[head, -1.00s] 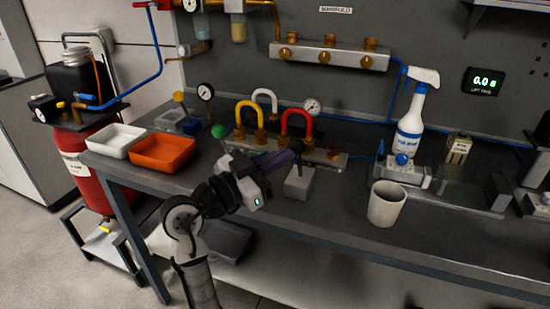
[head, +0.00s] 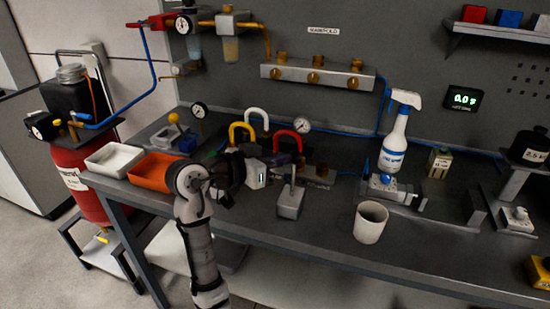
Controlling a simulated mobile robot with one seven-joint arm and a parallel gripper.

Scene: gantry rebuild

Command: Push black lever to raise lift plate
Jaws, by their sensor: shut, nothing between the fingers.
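A lever with a black knob (head: 299,164) stands up from a small grey block (head: 290,203) on the bench. My gripper (head: 280,159) is shut and empty, close to the left of the black knob. I cannot tell whether it touches the knob. Its fingers are dark and partly lost against the bench fittings. A white spray bottle (head: 394,142) stands upright on a low grey fixture (head: 402,192) with a blue knob. I cannot make out for sure which part is the lift plate. The lift time display (head: 465,98) is lit on the wall.
Yellow, white and red padlocks (head: 286,134) stand behind my gripper. An orange tray (head: 152,171) and a white tray (head: 114,159) lie at the left. A white cup (head: 370,222) stands near the front edge. The bench between block and cup is clear.

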